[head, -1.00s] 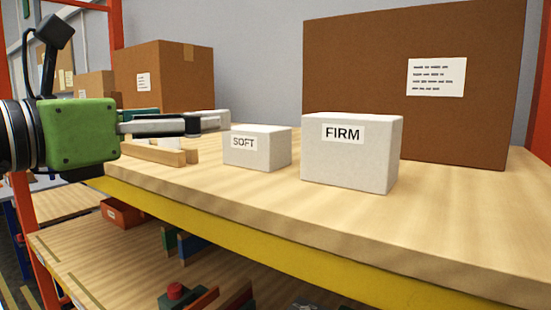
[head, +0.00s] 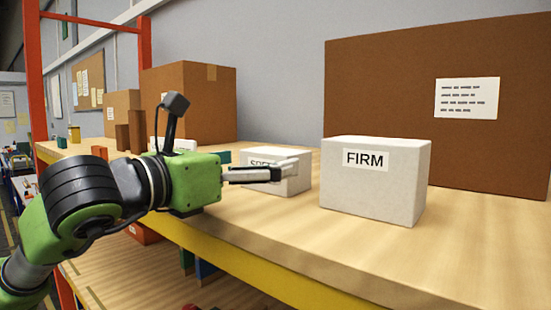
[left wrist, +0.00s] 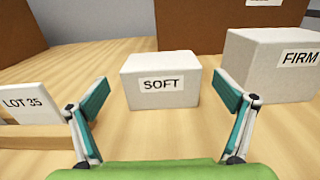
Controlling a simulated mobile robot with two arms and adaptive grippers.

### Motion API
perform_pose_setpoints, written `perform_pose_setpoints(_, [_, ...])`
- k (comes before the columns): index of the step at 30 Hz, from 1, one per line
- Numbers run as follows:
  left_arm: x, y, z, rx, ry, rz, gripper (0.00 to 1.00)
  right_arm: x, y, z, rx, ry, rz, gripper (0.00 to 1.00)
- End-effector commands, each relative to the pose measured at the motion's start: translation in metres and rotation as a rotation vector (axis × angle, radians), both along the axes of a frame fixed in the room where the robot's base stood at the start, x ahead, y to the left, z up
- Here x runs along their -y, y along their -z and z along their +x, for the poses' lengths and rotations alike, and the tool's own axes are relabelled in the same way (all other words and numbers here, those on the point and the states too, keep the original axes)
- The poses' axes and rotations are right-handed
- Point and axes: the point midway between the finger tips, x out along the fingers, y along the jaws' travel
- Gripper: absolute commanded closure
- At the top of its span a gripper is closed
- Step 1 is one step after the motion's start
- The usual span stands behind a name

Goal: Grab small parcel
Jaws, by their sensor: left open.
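The small white parcel labelled SOFT (head: 288,187) stands on the wooden shelf top, left of the larger white parcel labelled FIRM (head: 375,190). My left gripper (head: 293,167) is open and empty; in the head view its fingers cover part of the SOFT label. In the left wrist view my left gripper (left wrist: 161,77) has its fingers spread, with the SOFT parcel (left wrist: 160,85) ahead between them. A gap of bare wood shows before the parcel. The FIRM parcel (left wrist: 275,65) stands beyond the right finger. My right gripper is not in view.
A large brown box (head: 390,80) stands behind FIRM, and another brown box (head: 190,100) is at the back left. A white LOT 35 card (left wrist: 28,104) stands in a wooden holder left of the left finger. The yellow front edge (head: 235,265) borders the shelf.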

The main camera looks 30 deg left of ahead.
Motion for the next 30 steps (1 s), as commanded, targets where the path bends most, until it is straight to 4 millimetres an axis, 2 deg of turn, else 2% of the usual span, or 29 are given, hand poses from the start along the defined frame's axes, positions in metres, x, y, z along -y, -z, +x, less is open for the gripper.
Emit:
perform_pose_setpoints(4, [0.002, -0.001, 0.011, -0.003, 0.003, -0.002, 0.04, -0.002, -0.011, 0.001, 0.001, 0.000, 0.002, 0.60])
perform_pose_setpoints(12, [0.005, 0.000, 0.047, -0.002, 0.003, -0.003, 0.04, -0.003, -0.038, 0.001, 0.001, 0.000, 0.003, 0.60])
perform_pose_setpoints(22, [0.006, 0.004, 0.054, 0.001, 0.001, 0.000, 0.04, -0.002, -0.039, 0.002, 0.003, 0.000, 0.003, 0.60])
perform_pose_setpoints(23, [0.006, 0.004, 0.054, 0.000, 0.002, 0.000, 0.09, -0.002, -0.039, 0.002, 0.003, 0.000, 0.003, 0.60])
perform_pose_setpoints(28, [0.006, 0.004, 0.053, 0.000, 0.002, 0.000, 0.53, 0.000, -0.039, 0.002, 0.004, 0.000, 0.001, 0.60])
perform_pose_setpoints(30, [0.006, 0.004, 0.053, 0.000, 0.002, 0.001, 0.54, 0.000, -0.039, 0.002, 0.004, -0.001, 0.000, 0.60])
